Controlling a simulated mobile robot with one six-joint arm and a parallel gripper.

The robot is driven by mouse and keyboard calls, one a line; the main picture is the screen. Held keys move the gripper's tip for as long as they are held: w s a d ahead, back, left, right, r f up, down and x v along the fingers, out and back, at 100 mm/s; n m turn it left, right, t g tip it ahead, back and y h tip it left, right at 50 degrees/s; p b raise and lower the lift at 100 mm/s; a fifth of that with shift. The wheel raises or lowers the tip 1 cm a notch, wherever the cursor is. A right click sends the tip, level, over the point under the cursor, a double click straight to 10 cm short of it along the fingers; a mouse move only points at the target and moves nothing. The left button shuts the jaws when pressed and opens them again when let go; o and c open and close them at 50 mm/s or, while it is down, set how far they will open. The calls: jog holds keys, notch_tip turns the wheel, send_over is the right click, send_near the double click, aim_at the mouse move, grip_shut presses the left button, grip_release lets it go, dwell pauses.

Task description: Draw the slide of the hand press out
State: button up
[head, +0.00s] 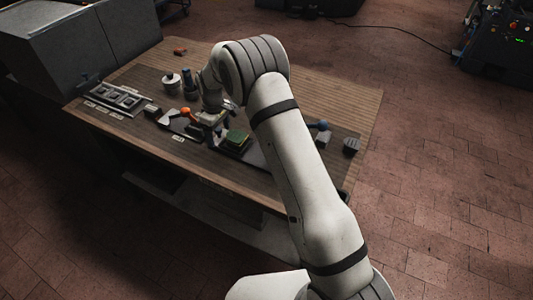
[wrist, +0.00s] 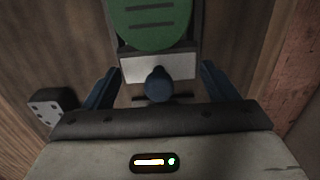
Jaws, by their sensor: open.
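In the wrist view, the hand press shows a rounded green pad (wrist: 150,22) with dark slots at the top. Below it is a pale front plate (wrist: 150,68) with a round blue knob (wrist: 157,84) in front of it. My gripper (wrist: 160,72) is open, with one blue finger on each side of the knob and a gap on both sides. In the head view, the green part (head: 237,138) lies on a dark base beneath the end of my arm. My fingers and the knob between them cannot be made out clearly there.
A grey block with holes (wrist: 50,106) lies left of my gripper in the wrist view. On the wooden table (head: 325,95) stand a grey tray (head: 143,105), an orange-knobbed lever (head: 185,112), dark and pale jars (head: 171,82) and a dark block (head: 350,146). The table's back right is clear.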

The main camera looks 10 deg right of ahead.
jog(key=shift+r, duration=0.1)
dwell(0.3)
jog(key=shift+r+p, duration=0.75)
jog(key=shift+r, duration=0.95)
jog(key=shift+r+p, duration=0.45)
jog(key=shift+r, duration=0.55)
jog(key=shift+r+p, duration=0.65)
jog(key=shift+r, duration=0.85)
